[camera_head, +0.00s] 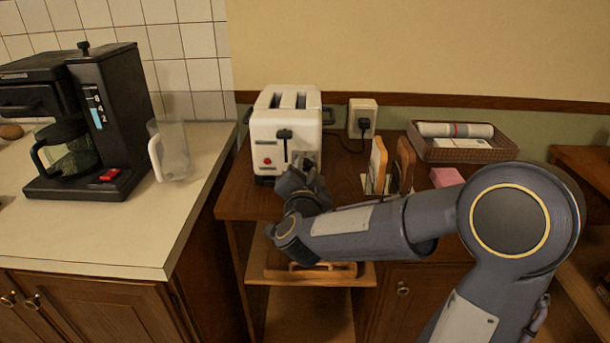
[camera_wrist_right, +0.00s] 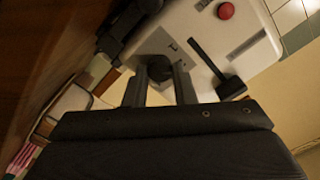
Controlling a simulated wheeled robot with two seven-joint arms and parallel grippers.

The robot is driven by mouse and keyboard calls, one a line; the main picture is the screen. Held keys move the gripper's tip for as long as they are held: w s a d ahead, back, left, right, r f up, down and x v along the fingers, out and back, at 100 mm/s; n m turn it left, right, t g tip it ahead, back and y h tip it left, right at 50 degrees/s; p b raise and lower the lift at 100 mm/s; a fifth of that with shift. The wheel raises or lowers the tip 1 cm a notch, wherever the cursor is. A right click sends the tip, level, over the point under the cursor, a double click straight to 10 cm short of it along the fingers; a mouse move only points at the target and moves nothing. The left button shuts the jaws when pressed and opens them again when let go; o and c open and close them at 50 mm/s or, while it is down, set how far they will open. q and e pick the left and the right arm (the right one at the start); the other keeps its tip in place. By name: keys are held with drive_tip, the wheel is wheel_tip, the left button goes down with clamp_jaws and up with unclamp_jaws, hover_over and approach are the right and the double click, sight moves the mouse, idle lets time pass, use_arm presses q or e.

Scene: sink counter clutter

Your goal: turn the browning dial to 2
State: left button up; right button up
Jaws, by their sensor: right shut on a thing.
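The white toaster (camera_head: 287,118) stands on the wooden cabinet top, with two slots on top, a black lever (camera_head: 284,134) and a red button (camera_head: 267,161) on its front. In the right wrist view the toaster (camera_wrist_right: 191,37) appears turned, with its red button (camera_wrist_right: 226,11) and lever (camera_wrist_right: 231,87). The dark browning dial (camera_wrist_right: 160,69) sits on a grey plate between my fingertips. My right gripper (camera_head: 305,170) is at the lower right of the toaster's front; in the wrist view the gripper (camera_wrist_right: 160,78) is shut on the dial. The dial's markings cannot be read. My left gripper is not in view.
A black coffee maker (camera_head: 125,110) and a clear pitcher (camera_head: 169,151) stand on the left counter. Bread slices (camera_head: 378,160) stand in a rack right of the toaster. A wicker tray (camera_head: 463,154) lies farther right. The toaster is plugged into a wall socket (camera_head: 361,112).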

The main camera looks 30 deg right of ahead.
idle(0.3)
drive_tip(key=o, duration=1)
drive_tip(key=v, duration=0.8)
drive_tip(key=shift+w, duration=0.1)
